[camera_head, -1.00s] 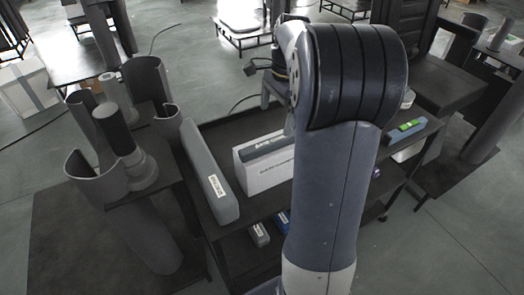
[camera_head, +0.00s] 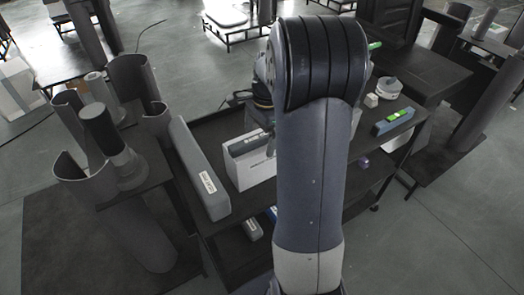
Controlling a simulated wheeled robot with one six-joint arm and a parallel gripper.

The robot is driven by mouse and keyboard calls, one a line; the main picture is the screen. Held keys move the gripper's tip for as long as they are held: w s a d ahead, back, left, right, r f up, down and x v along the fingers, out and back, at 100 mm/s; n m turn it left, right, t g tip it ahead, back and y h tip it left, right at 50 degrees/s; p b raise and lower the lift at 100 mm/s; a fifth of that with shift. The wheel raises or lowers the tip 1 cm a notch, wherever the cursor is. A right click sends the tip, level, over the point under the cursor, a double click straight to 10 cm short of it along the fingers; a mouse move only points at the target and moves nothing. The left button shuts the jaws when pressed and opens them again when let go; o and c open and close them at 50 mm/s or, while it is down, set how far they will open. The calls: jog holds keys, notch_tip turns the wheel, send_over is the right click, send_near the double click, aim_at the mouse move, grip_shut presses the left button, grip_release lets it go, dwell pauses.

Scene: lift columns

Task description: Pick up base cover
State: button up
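I cannot tell for sure which piece is the base cover. Curved grey shells stand around the column at left, one in front (camera_head: 88,178) and a taller one behind (camera_head: 135,80). A dark-topped cylinder (camera_head: 105,130) stands upright between them. A long grey cover-like piece (camera_head: 200,170) with a white label lies along the left edge of the dark table. My arm's large link covers the middle of the view. My gripper is mostly hidden behind it; whether its fingers are open or shut does not show.
A white box (camera_head: 250,170) with a grey labelled piece on top stands on the dark table (camera_head: 205,130). A green-vialed level (camera_head: 394,121), a white round part (camera_head: 388,87) and a small pale block (camera_head: 371,100) lie at right. Small items sit on the lower shelf. Open floor lies at lower right.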

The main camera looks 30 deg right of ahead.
jog(key=c, duration=1.6)
notch_tip(320, 180, up, 10)
notch_tip(320, 180, up, 2)
jog(key=shift+r+p, duration=0.1)
jog(key=shift+p, duration=0.9)
